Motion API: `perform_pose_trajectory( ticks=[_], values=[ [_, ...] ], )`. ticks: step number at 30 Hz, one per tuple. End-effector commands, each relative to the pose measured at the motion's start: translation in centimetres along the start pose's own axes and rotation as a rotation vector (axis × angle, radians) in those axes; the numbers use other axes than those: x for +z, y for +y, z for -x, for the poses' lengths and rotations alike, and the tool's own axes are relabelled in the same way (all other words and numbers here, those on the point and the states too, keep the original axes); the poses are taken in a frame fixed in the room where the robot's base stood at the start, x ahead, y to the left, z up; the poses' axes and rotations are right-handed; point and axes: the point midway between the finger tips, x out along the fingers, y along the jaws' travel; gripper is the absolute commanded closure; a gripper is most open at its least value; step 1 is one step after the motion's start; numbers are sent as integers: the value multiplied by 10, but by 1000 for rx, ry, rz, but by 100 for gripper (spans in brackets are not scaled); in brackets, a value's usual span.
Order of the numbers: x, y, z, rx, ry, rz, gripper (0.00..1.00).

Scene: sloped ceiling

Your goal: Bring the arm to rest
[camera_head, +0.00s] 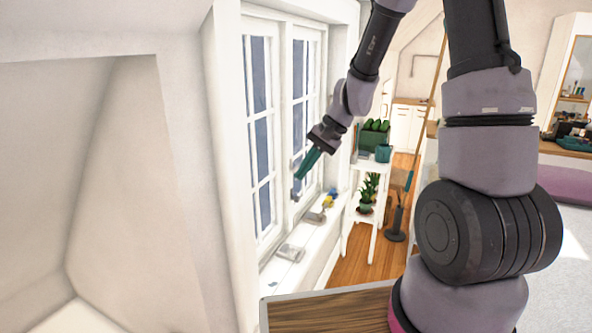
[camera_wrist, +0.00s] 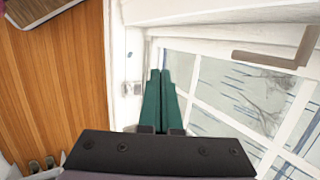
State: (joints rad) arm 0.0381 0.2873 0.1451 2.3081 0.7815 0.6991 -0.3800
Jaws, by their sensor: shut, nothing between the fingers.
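My arm is raised and reaches out in front of the window in the head view. My gripper (camera_head: 301,182) points down and to the left, close to the window and above the sill. Its green fingers lie side by side, shut, with nothing between them. The wrist view also shows the gripper (camera_wrist: 160,75) with its two green fingers together, over the white sill and window frame. From the head view I cannot tell how far the fingertips are from the window.
Small items, one of them yellow (camera_head: 331,197), lie on the window sill (camera_head: 284,268). A white plant shelf (camera_head: 352,213) with potted plants stands behind my arm. A wooden-topped surface (camera_head: 330,311) is at the bottom. The wooden floor (camera_wrist: 58,85) looks open in the wrist view.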

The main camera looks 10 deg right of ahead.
Motion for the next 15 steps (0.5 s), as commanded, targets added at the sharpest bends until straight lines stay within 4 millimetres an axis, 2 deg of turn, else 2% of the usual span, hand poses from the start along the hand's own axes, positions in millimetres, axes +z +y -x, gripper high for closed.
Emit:
perform_pose_trajectory(
  ticks=[9,11,15],
  values=[
    [1,-2,6,-1,9,8,100],
    [4,-4,16,0,23,25,100],
    [17,-10,60,6,89,91,100]
  ],
)
